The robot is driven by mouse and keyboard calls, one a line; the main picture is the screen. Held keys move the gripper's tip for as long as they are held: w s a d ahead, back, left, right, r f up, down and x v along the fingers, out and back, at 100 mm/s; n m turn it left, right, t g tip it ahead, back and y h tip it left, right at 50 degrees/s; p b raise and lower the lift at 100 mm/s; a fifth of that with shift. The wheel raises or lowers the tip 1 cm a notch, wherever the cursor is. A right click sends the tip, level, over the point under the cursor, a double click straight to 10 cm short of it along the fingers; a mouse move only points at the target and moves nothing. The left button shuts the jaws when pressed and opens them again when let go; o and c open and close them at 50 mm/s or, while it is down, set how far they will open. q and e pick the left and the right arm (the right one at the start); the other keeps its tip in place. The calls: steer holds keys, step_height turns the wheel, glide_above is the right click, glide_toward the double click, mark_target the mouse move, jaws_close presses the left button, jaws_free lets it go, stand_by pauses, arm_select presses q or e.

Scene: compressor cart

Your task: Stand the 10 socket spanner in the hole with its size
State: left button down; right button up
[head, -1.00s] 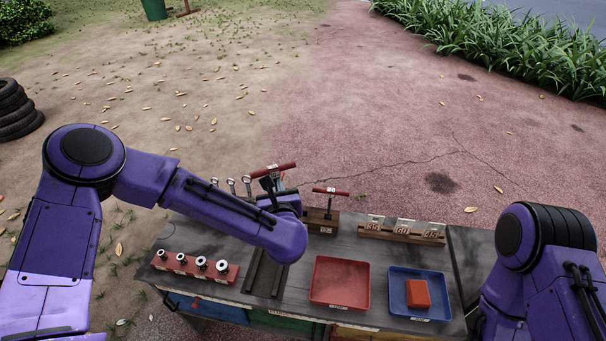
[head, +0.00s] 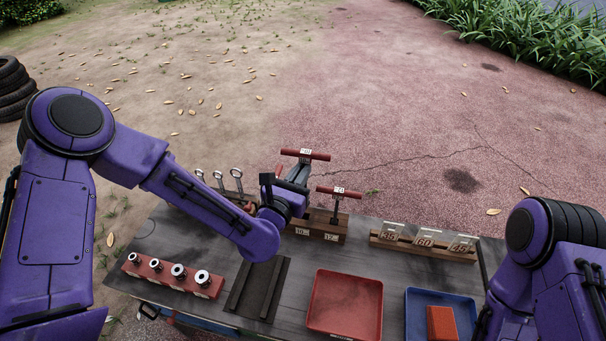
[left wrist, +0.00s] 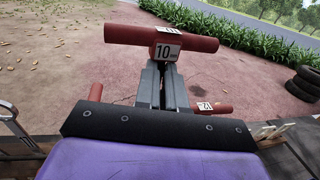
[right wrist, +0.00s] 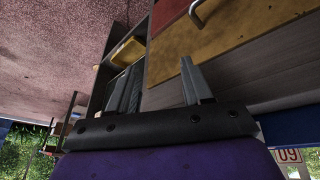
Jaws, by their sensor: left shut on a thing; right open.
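The handle is about level, above the left part of the wooden block (head: 318,224). The block has a 10 label on its left and a 12 label on its right. The spanner's lower end is hidden behind my gripper, so I cannot tell whether it is in the hole. The 12 spanner (head: 339,193) stands upright in the block's right side. My right gripper (right wrist: 160,85) is open and empty.
A red socket rail (head: 165,275), a dark channel (head: 258,290), a red tray (head: 345,304) and a blue tray (head: 415,305) with an orange block lie in front. Ring spanners (head: 237,178) stand left; a number rack (head: 424,246) stands right. My right gripper is beside the cart's drawers.

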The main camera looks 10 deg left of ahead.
arm_select(q)
steer(key=shift+s+r, duration=0.2)
steer(key=shift+r, duration=0.45)
step_height(320, 180, down, 6)
steer(key=b, duration=0.5)
steer(key=shift+b, duration=0.65)
stand_by(1.1)
